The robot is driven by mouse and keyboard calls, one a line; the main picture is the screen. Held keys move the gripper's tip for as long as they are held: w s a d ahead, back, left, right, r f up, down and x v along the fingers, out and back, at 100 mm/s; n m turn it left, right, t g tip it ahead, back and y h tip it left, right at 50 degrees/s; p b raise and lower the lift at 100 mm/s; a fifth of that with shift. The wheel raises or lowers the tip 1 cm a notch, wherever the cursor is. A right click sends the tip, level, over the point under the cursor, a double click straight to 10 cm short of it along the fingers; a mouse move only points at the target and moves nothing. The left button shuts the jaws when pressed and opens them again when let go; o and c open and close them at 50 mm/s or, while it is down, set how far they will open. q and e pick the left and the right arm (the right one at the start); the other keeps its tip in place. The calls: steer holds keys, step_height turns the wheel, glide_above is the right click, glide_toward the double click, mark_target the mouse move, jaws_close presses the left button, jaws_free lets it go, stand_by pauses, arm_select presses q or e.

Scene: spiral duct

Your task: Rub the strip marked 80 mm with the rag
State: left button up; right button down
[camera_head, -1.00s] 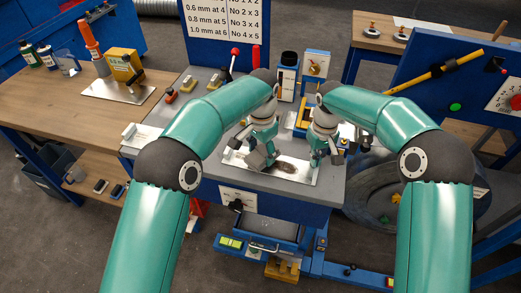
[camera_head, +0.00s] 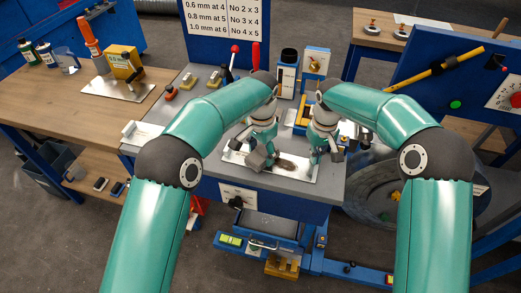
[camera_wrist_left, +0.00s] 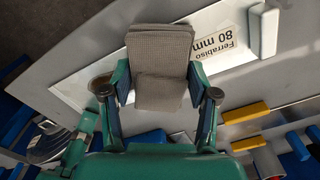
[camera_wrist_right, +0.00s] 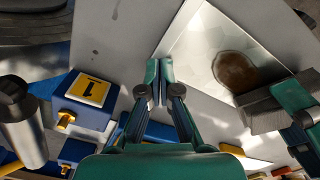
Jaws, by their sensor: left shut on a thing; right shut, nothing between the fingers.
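The strip marked 80 mm is a bright metal sheet lying on the grey bench top; it shows in the head view (camera_head: 304,174) and its "Ferrabiso 80 mm" print (camera_wrist_left: 215,42) shows in the left wrist view. A brown stain (camera_wrist_right: 235,71) is on the strip. My left gripper (camera_head: 261,150) is shut on the folded grey rag (camera_wrist_left: 162,60), held over the strip beside the stain. Whether the rag touches the metal I cannot tell. My right gripper (camera_wrist_right: 159,88) is shut and empty at the strip's right end.
A white block (camera_wrist_left: 264,30) sits at the strip's marked end. A blue block with a yellow "1" plate (camera_wrist_right: 87,92) stands near my right gripper. A yellow box (camera_head: 122,63) stands on the wooden bench at the left. Tools and fixtures line the back of the grey bench.

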arm_select(q)
steer(key=shift+f, duration=0.3)
